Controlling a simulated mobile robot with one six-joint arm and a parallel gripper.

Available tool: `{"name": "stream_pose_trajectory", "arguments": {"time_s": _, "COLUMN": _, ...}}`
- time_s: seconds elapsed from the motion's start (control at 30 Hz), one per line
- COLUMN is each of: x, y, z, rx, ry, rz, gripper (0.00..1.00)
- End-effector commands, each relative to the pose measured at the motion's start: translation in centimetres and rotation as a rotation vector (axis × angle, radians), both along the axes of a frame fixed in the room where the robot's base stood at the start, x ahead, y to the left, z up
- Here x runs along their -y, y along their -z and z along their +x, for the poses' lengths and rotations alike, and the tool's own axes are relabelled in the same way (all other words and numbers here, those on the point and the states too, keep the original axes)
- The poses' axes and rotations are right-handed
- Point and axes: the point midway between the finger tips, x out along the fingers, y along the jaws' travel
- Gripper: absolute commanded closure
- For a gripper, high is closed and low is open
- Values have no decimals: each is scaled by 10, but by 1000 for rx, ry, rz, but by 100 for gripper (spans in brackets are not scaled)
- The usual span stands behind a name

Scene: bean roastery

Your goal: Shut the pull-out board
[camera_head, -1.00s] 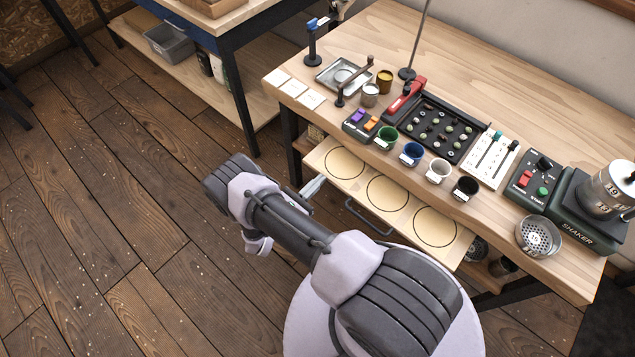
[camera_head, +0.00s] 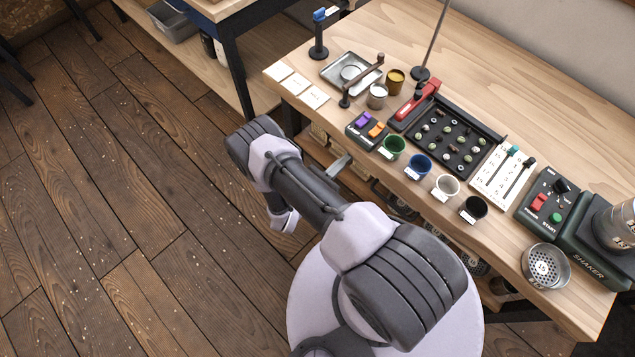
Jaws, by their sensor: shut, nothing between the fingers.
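The pull-out board no longer shows its pale face with the ringed circles; it is in under the worktop (camera_head: 520,245). A dark curved bar that looks like its handle (camera_head: 377,190) shows just below the worktop's front edge, partly behind my arm. My gripper (camera_head: 343,162) is shut and empty, close to the worktop's front edge and to the left of that bar. Whether it touches the board's front is hidden from this angle.
Green (camera_head: 393,146), blue (camera_head: 418,166), white (camera_head: 446,186) and black (camera_head: 473,208) cups stand along the worktop's front edge. A bean tray (camera_head: 450,140) lies behind them. A shaker (camera_head: 600,245) stands at the right. The wooden floor (camera_head: 110,200) at left is clear.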

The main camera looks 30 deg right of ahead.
Motion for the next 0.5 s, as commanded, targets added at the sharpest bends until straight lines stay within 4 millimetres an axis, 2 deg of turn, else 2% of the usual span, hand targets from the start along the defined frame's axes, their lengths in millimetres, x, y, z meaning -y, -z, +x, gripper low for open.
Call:
{"name": "stream_pose_trajectory", "arguments": {"time_s": 0.2, "x": 4, "y": -3, "z": -3, "rx": 7, "ry": 19, "rz": -4, "gripper": 100}}
{"name": "stream_pose_trajectory", "arguments": {"time_s": 0.37, "x": -2, "y": 0, "z": -5, "rx": 5, "ry": 19, "rz": 1, "gripper": 100}}
{"name": "stream_pose_trajectory", "arguments": {"time_s": 0.5, "x": -28, "y": 1, "z": -13, "rx": 4, "ry": 9, "rz": 3, "gripper": 100}}
